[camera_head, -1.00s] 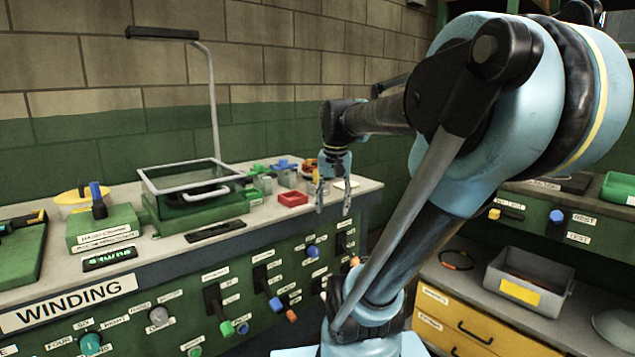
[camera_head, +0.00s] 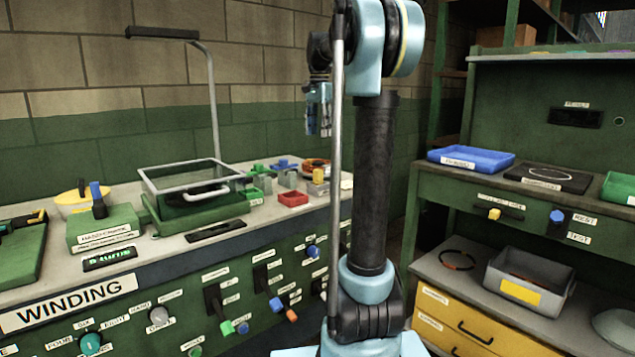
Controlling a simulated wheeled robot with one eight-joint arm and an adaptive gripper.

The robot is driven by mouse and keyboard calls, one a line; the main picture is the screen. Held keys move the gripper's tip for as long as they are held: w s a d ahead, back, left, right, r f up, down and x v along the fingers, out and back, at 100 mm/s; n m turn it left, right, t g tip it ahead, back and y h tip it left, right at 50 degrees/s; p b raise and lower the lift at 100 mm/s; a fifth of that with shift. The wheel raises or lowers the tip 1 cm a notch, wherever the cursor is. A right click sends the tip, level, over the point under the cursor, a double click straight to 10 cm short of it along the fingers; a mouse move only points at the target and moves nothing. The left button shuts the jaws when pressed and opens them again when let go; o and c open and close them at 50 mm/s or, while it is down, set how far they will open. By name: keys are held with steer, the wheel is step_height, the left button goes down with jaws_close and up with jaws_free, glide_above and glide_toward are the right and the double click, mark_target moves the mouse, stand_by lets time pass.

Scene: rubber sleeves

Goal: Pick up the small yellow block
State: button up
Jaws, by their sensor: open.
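A small yellow block (camera_head: 318,175) stands near the back right end of the winding bench, on or in front of a grey piece. My gripper (camera_head: 319,131) hangs fingers-down above the yellow block, clear of it, against the wall behind. It is open, and nothing shows between its fingers. My upright arm partly covers the area just right of the block.
A red tray (camera_head: 292,198), grey blocks and green and blue pieces crowd the bench beside the yellow block. A glass-lidded box (camera_head: 192,181) stands left of them. On the right bench are a blue tray (camera_head: 470,159) and a grey bin (camera_head: 530,275).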

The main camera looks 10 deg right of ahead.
mark_target(318, 170)
steer(key=f, duration=1.7)
steer(key=shift+w+a+f, duration=0.1)
steer(key=shift+w+a, duration=0.05)
steer(key=shift+w, duration=0.15)
steer(key=c, duration=1.2)
